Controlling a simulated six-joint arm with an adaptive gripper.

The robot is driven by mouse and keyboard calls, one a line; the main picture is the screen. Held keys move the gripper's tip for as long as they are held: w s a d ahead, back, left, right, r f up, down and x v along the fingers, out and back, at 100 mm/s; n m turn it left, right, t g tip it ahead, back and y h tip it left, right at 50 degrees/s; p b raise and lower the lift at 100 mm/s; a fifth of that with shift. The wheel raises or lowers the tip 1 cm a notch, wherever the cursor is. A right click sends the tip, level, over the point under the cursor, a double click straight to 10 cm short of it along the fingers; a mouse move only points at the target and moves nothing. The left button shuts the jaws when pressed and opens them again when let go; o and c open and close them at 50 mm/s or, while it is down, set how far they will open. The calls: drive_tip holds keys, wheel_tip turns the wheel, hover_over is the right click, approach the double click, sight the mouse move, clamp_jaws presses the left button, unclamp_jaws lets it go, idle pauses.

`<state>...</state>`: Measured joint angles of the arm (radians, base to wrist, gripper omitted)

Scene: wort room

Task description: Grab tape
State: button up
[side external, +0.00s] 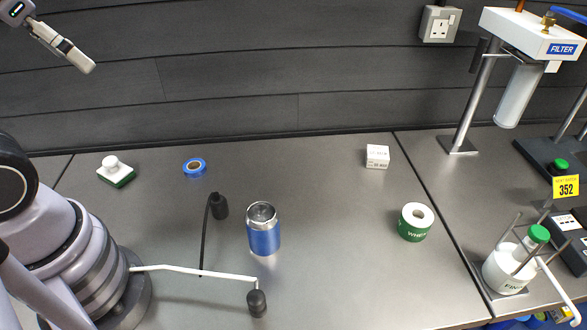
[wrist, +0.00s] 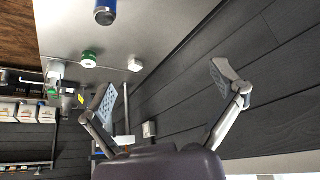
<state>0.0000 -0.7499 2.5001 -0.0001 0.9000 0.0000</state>
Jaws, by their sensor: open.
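A small blue ring-shaped roll of tape (side external: 195,167) lies flat on the grey bench, left of the middle towards the back wall. It does not show in the wrist view. My gripper (wrist: 167,85) is open and empty, with its two fingers spread wide in the wrist view. In the side view, part of my gripper (side external: 68,50) shows at the top left, high above the bench and apart from the tape. The rest of it there is cut off by the picture edge.
A white-and-green brush or stamp (side external: 115,172) stands left of the tape. Bench around the tape is clear.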

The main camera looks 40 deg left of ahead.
drive_tip(key=w+a+f+m+g+y, duration=0.1)
drive_tip(key=w+f+m+g+y, duration=0.25)
drive_tip(key=w+f, duration=0.55)
drive_tip(key=w+f+m+g+y, duration=0.3)
drive_tip(key=w+f+m+g, duration=0.15)
drive_tip(key=w, duration=0.85)
drive_tip(key=w+f+m+y, duration=0.1)
drive_tip(key=f+m+y, duration=0.1)
drive_tip(key=f, duration=0.5)
drive_tip(key=w+f+m+g+y, duration=0.1)
drive_tip(key=f+m+y, duration=0.1)
drive_tip(key=f, duration=0.5)
drive_tip(key=w+f+m+g+y, duration=0.1)
drive_tip(key=w+f+y, duration=0.1)
drive_tip(key=f, duration=0.5)
drive_tip(key=shift+f+m, duration=0.4)
drive_tip(key=x, duration=0.8)
drive_tip(key=shift+s+f, duration=0.1)
drive_tip(key=shift+f, duration=0.05)
drive_tip(key=shift+x, duration=3)
drive_tip(key=shift+f, duration=0.1)
drive_tip(key=c, duration=1.1)
